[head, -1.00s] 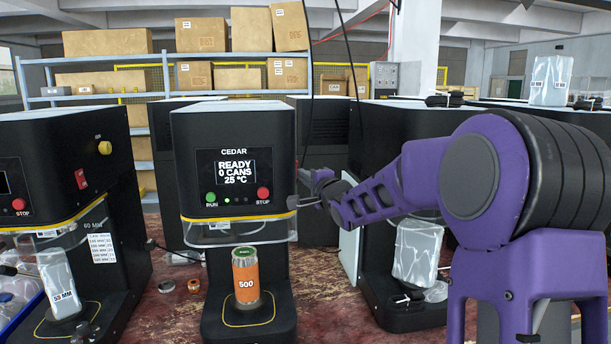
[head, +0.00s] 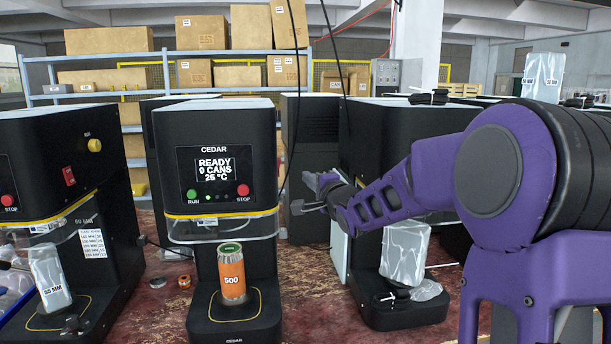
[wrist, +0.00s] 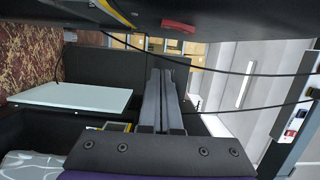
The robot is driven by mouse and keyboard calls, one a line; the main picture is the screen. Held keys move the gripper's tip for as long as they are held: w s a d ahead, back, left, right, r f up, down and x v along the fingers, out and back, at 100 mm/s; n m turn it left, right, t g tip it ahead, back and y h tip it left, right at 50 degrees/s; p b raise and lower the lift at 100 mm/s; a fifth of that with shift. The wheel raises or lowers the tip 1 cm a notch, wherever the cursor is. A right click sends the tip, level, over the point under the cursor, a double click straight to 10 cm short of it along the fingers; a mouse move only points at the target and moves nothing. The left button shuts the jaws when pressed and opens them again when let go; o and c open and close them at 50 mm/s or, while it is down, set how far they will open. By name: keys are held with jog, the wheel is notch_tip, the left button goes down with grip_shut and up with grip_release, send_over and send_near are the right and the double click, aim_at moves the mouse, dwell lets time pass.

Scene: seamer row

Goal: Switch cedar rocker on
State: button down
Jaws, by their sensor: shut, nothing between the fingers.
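The black CEDAR machine (head: 214,170) stands left of centre in the head view. Its lit screen (head: 215,169) reads READY, 0 CANS, 25 °C. A green RUN button and a red STOP button flank small lamps below it. Its right side, where a rocker could sit, is hidden in the head view. In the wrist view a red rocker-like piece (wrist: 180,26) shows on a dark panel at the top, probably CEDAR's side; its position cannot be read. My gripper (head: 302,206) is shut and empty, to the right of CEDAR and apart from it.
An orange can marked 500 (head: 231,275) stands on CEDAR's base. A similar machine (head: 60,190) at left has a red rocker (head: 69,176) on its side. Another machine (head: 385,290) with a plastic bag stands behind my arm. Dark cables hang near my gripper.

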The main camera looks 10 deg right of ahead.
jog(key=v, duration=0.6)
jog(key=shift+s, duration=0.4)
jog(key=shift+a+f, duration=0.15)
